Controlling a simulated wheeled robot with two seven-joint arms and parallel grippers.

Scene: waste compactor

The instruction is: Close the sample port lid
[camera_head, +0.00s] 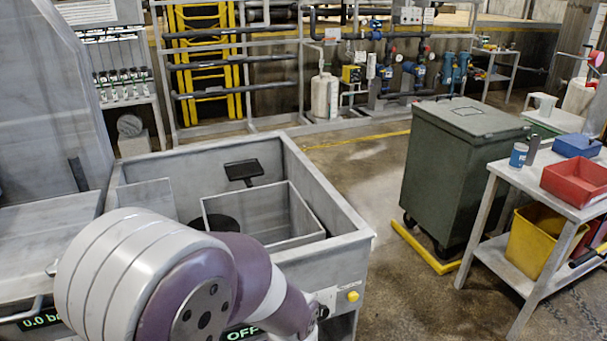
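The grey compactor (345,215) has an open-topped bay. A dark flat plate (244,170) stands tilted on a short stem at the bay's back wall; I cannot tell if it is the sample port lid. A dark round shape (213,222), partly hidden by my arm, lies left of a grey inner bin (290,238). One of my arms, white and purple, crosses the lower left in front of the compactor. Neither gripper is in view, so no contact with a lid shows.
A yellow button (352,296) and a partly hidden "OFF" display (243,333) are on the compactor's front. A green wheeled bin (455,160) stands to the right. A side table (540,180) holds red and blue trays. The floor between is clear.

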